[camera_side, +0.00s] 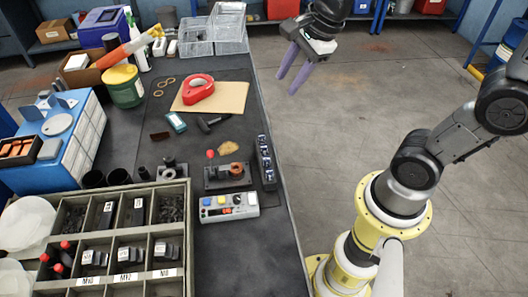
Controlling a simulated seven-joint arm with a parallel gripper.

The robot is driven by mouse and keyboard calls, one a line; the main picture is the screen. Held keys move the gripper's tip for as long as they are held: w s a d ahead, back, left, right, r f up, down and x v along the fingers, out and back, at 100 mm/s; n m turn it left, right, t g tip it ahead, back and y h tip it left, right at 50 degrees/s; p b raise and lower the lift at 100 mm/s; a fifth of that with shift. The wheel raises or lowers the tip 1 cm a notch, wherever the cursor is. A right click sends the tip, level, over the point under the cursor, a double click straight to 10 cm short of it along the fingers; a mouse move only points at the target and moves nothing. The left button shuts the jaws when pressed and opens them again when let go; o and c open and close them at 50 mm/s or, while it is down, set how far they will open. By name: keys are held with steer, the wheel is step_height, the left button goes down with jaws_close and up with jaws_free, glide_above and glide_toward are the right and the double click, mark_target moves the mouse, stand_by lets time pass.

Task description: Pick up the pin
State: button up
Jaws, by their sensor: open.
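My gripper (288,82) is in the upper middle, above the floor just right of the workbench edge. Its two purple fingers point down and left. They are apart with nothing between them. I cannot pick out the pin for certain. A narrow dark rack (265,165) with several small shiny tops stands near the bench's right edge. Left of it is a dark fixture (228,177) with a red knob and a copper-coloured ring. My gripper is well away from both, toward the back.
A control box (229,207) with coloured buttons lies in front of the fixture. A compartment tray (187,240) fills the front left. A red tape roll (198,89) lies on a brown board (232,98). Clear bins (228,40) stand at the back. The front right benchtop (245,260) is clear.

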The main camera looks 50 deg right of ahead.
steer(key=w+d+f+m+g, duration=0.1)
steer(key=w+f+m+g, duration=0.1)
steer(key=w+f+m, duration=0.45)
steer(key=n+g, duration=0.1)
steer(key=n, duration=0.1)
glide_above(264, 147)
steer(key=s, duration=0.1)
steer(key=shift+m, duration=0.25)
steer(key=f, duration=1.3)
steer(key=shift+d, duration=0.4)
steer(key=shift+w+a+f, duration=0.1)
steer(key=shift+w+f, duration=0.05)
steer(key=shift+f, duration=0.8)
steer(key=shift+w+a+f, duration=0.1)
steer(key=shift+w+f, duration=0.05)
steer(key=shift+f, duration=0.8)
steer(key=shift+w+a+f, duration=0.1)
steer(key=shift+w+f, duration=0.05)
steer(key=shift+f, duration=0.8)
jaws_close()
